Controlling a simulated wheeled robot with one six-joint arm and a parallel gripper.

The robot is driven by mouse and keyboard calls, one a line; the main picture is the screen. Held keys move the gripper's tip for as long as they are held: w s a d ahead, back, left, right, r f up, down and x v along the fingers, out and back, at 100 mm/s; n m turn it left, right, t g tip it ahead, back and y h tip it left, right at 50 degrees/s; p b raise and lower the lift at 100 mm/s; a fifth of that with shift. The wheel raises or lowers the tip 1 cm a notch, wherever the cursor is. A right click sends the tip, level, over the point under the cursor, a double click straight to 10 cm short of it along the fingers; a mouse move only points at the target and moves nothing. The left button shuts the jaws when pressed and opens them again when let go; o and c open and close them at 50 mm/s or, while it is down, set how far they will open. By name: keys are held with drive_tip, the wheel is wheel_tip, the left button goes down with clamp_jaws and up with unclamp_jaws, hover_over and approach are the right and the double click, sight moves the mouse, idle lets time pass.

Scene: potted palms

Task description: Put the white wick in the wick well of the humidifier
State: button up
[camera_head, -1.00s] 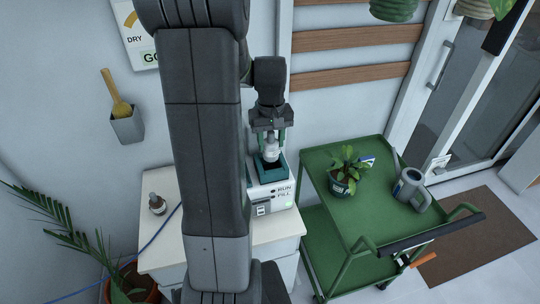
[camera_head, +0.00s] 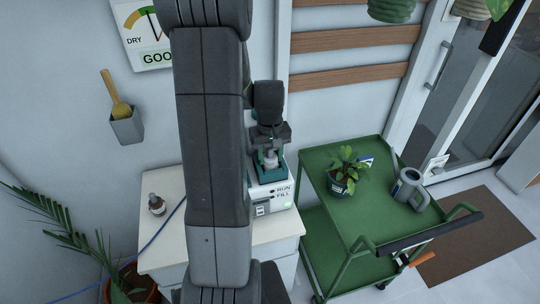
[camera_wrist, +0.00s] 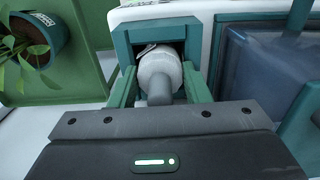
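The white wick (camera_wrist: 158,72) is between the two green fingers of my gripper (camera_wrist: 160,92), which look closed against its sides. In the wrist view its far end sits within the square teal wick well (camera_wrist: 160,27). In the head view the wick (camera_head: 270,156) is upright and low at the well, partly hidden by my gripper (camera_head: 270,160). How deep it sits is hidden. The white humidifier (camera_head: 268,199), with RUN and FILL marks and a green light, stands on the cabinet under my gripper.
The white cabinet top (camera_head: 180,250) also holds a small brown bottle (camera_head: 156,205) and a blue cord. A green cart (camera_head: 325,170) to the right carries a potted plant (camera_head: 342,180) and a grey watering can (camera_head: 408,188). A potted palm (camera_head: 125,288) stands at lower left.

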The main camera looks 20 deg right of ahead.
drive_tip(key=o, duration=0.3)
drive_tip(key=shift+s+f, duration=0.1)
drive_tip(key=shift+f, duration=0.1)
drive_tip(key=shift+o, duration=0.2)
drive_tip(key=shift+d, duration=0.1)
drive_tip(key=shift+s+f, duration=0.1)
drive_tip(key=shift+r+p, duration=0.3)
drive_tip(key=shift+p, duration=0.05)
drive_tip(key=r+b, duration=0.1)
drive_tip(key=r, duration=1)
drive_tip(key=shift+w, duration=0.2)
drive_tip(key=shift+r, duration=0.65)
